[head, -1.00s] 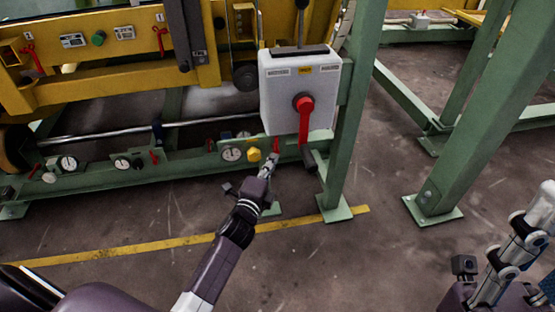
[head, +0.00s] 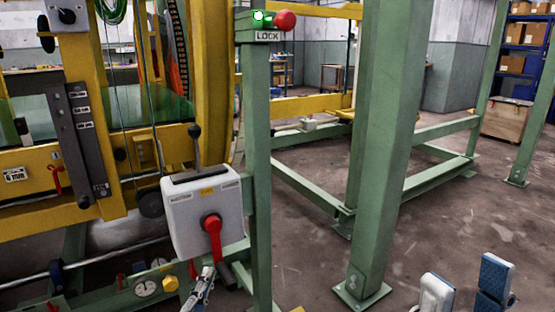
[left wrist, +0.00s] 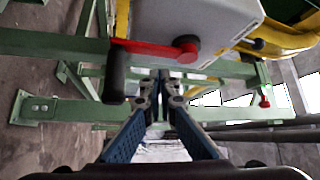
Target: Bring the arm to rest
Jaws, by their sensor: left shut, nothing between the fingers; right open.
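My left gripper (head: 204,280) is at the bottom of the head view, just below the red handle (head: 213,238) of a grey control box (head: 205,212). In the left wrist view my left gripper (left wrist: 159,80) has its fingers together, with nothing between them. The red handle (left wrist: 150,47) and its black grip (left wrist: 115,75) lie beyond the fingertips there, seemingly apart from them. My right gripper (head: 465,285) stands open and empty at the bottom right of the head view, its two fingers upright. The rest of both arms is out of the head view.
A green post (head: 257,175) stands right beside the box, and a thicker green post (head: 383,150) stands farther right. The floor (head: 315,255) between the posts is clear.

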